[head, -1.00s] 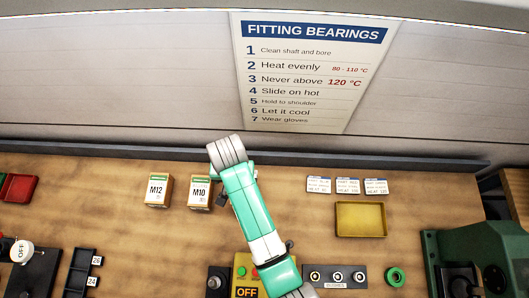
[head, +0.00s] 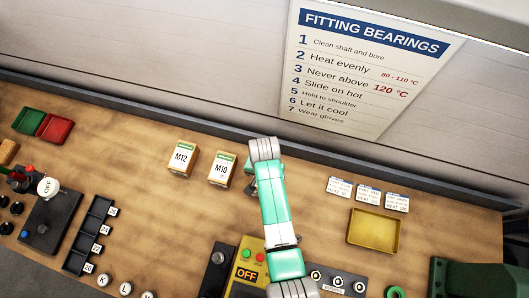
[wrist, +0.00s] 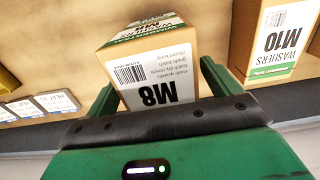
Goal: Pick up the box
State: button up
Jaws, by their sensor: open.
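A small white and brown box marked M8 (wrist: 155,75) with a green band stands between the two fingers of my gripper (wrist: 160,88) in the wrist view. The gripper is open, with one finger on each side of the box. I cannot tell whether either finger touches it. In the head view my gripper (head: 250,183) is mostly behind my arm, and the M8 box is hidden there. A similar box marked M10 (head: 222,170) stands just left of the gripper; it also shows at the right of the wrist view (wrist: 278,40). A box marked M12 (head: 183,159) stands further left.
Three white cards (head: 368,195) and a yellow tray (head: 373,231) lie to the right. A yellow OFF control box (head: 246,274) is at the front under my arm. A black slotted rack (head: 90,235) stands left.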

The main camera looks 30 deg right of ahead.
jog(key=c, duration=1.4)
jog(key=shift+r, duration=0.1)
jog(key=shift+r, duration=0.6)
notch_tip(320, 180, up, 2)
jog(key=shift+r, duration=0.2)
jog(key=s, duration=0.5)
jog(key=s+r, duration=0.1)
jog(key=s, duration=1)
jog(key=shift+r+b, duration=0.15)
jog(key=shift+b, duration=0.15)
